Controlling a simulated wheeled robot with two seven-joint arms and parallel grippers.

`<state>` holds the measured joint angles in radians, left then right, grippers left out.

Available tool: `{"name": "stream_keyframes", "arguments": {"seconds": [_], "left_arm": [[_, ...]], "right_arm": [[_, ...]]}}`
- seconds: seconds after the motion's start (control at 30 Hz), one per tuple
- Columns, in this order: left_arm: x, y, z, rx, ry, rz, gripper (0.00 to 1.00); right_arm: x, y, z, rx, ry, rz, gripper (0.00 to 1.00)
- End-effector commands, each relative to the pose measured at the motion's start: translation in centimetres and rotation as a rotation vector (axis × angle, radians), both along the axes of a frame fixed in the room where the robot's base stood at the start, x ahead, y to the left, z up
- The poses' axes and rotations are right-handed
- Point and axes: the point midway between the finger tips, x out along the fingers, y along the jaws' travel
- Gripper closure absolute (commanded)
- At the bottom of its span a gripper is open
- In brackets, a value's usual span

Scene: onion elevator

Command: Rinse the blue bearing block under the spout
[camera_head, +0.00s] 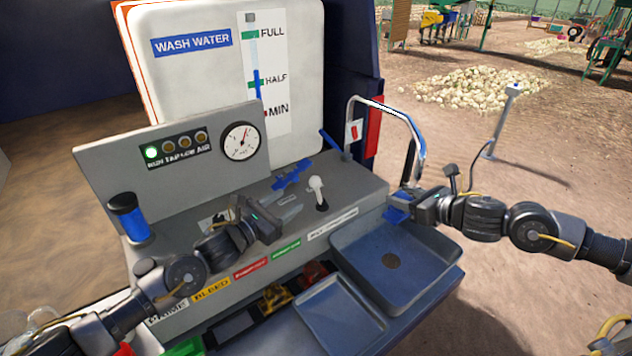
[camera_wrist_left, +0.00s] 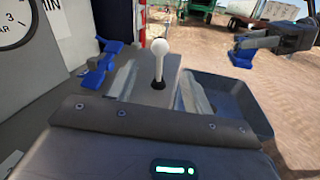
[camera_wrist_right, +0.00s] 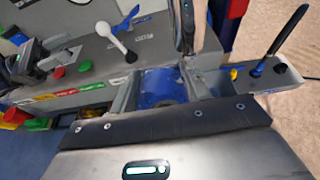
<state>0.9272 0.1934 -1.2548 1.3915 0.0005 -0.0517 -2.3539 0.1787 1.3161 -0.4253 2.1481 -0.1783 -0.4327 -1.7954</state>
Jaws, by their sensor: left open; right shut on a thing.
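My left gripper (camera_head: 288,208) is open and empty over the counter. Its fingers point at the lever with a white knob (camera_head: 316,184). In the left wrist view the knob (camera_wrist_left: 160,46) shows between the fingertips; contact cannot be told. No water stream is visible.
A blue valve-like part (camera_head: 292,176) lies on the counter behind the left gripper. A shallow tray (camera_head: 340,318) sits beside the basin. A gauge panel (camera_head: 205,150) and the wash water tank (camera_head: 190,85) stand behind.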

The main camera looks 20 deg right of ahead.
Motion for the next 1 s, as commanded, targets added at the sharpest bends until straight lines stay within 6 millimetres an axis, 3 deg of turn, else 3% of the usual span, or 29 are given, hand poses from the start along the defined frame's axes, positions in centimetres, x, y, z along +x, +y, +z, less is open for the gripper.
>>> {"name": "stream_keyframes", "arguments": {"seconds": [0.27,0.7,1.0], "left_arm": [[0.5,-1.0,0.1,0.005,-0.009,0.0,0.49],[4.4,-7.6,0.1,0.005,-0.007,0.0,0.49],[5.8,-9.9,0.0,0.005,-0.007,0.0,0.49]], "right_arm": [[0.0,0.0,0.2,0.001,-0.003,0.0,0.89],[0.1,0.0,0.2,0.001,-0.003,0.0,0.89],[0.0,0.0,0.2,0.001,-0.003,0.0,0.89]]}}
